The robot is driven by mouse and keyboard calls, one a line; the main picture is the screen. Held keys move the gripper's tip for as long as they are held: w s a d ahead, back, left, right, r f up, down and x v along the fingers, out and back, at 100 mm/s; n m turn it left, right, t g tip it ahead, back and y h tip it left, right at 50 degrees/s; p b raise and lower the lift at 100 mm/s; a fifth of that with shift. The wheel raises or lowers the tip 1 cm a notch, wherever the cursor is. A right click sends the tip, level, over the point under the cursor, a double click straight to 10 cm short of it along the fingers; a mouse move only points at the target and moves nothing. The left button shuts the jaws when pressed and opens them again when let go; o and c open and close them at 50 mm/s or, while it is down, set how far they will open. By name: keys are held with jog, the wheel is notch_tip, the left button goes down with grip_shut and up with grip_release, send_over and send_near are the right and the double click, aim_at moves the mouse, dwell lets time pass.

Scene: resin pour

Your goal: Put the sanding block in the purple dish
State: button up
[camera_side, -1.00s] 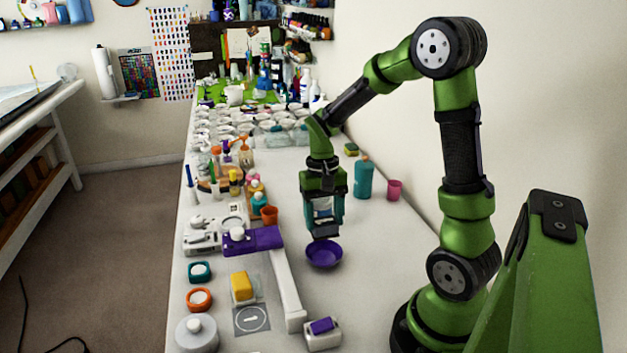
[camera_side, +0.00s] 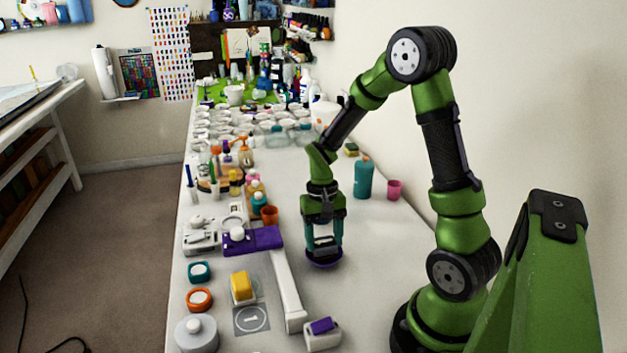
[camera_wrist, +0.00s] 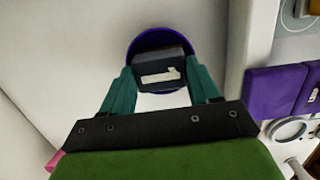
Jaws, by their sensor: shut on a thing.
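The purple dish (camera_side: 322,263) stands on the white table below my gripper, and only its lower rim shows in the side view. In the wrist view its rim (camera_wrist: 160,34) curves behind the block. My gripper (camera_wrist: 158,88) is shut on the dark grey sanding block (camera_wrist: 156,68), which has a pale label. The teal fingers hold it by its two sides. The block is over or inside the dish; I cannot tell whether it touches the bottom. In the side view my gripper (camera_side: 323,248) hides most of the dish's inside.
A long white bar (camera_side: 288,292) lies left of the dish. A purple-topped box (camera_side: 322,334) stands in front. A teal bottle (camera_side: 363,179) and a pink cup (camera_side: 394,190) stand behind to the right. Table to the dish's right is clear.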

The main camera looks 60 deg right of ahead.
jog(key=shift+f, duration=0.15)
jog(key=o, duration=1.1)
jog(key=shift+c, duration=0.2)
notch_tip(320, 180, up, 12)
jog(key=w+d, duration=0.1)
jog(key=s+a+r+n+t, duration=0.2)
jog(key=s+a+r+t, duration=0.1)
jog(key=a, duration=0.4)
jog(key=s+a+r+n+t, duration=0.3)
jog(key=s+a+r+t, duration=0.1)
jog(key=a, duration=0.4)
jog(key=shift+a+r+t+y, duration=0.2)
jog(key=shift+r+t+y, duration=0.2)
jog(key=shift+r+t, duration=0.4)
jog(key=shift+o, duration=0.3)
jog(key=shift+r, duration=0.1)
